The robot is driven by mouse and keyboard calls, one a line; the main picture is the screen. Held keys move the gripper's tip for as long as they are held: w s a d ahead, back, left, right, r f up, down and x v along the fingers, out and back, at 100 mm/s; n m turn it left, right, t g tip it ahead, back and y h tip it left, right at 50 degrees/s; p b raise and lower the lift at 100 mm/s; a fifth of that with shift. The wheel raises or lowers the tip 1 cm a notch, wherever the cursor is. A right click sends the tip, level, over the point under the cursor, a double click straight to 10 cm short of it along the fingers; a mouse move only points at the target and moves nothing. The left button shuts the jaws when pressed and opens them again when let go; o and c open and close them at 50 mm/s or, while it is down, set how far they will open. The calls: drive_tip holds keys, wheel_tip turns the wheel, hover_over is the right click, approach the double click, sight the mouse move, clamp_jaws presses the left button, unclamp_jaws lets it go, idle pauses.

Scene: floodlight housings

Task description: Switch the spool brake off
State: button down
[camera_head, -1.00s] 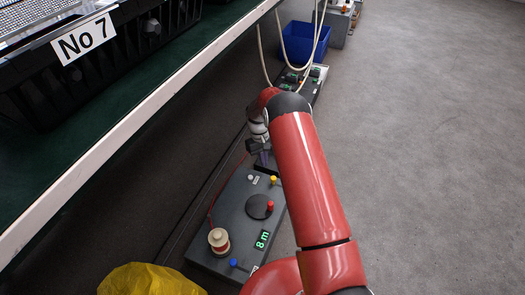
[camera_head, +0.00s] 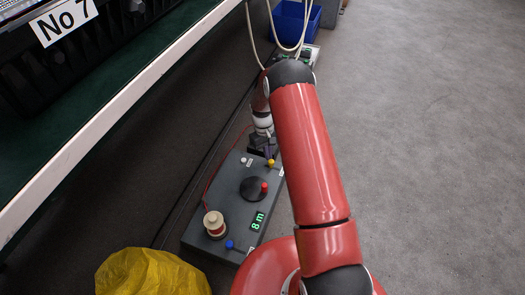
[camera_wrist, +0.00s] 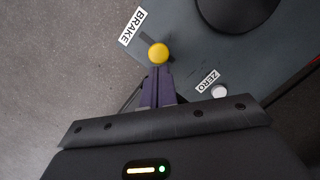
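The spool brake is a yellow ball knob (camera_head: 270,163) at the far end of a dark grey control box (camera_head: 208,247). In the wrist view the yellow knob (camera_wrist: 158,53) sits beside a BRAKE label (camera_wrist: 132,27). My gripper (camera_wrist: 159,70) has its purple fingers together, with their tips right at the knob's near edge. In the head view my gripper (camera_head: 268,153) is just beyond the knob, partly hidden by my arm.
The box also carries a white ZERO button (camera_wrist: 219,91), a dark disc with a red knob (camera_head: 264,187), a thread spool (camera_head: 214,224), a green display reading 8 m (camera_head: 257,221) and a blue knob (camera_head: 230,244). A yellow bag (camera_head: 150,275) lies near. A shelf edge (camera_head: 110,115) runs along the left.

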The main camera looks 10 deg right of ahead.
drive_tip(key=shift+s+d, duration=0.8)
drive_tip(key=shift+d, duration=0.35)
drive_tip(key=shift+r, duration=0.1)
drive_tip(key=p+v, duration=0.1)
drive_tip(key=v, duration=0.6)
drive_tip(key=shift+w+r, duration=0.15)
drive_tip(key=shift+r, duration=0.15)
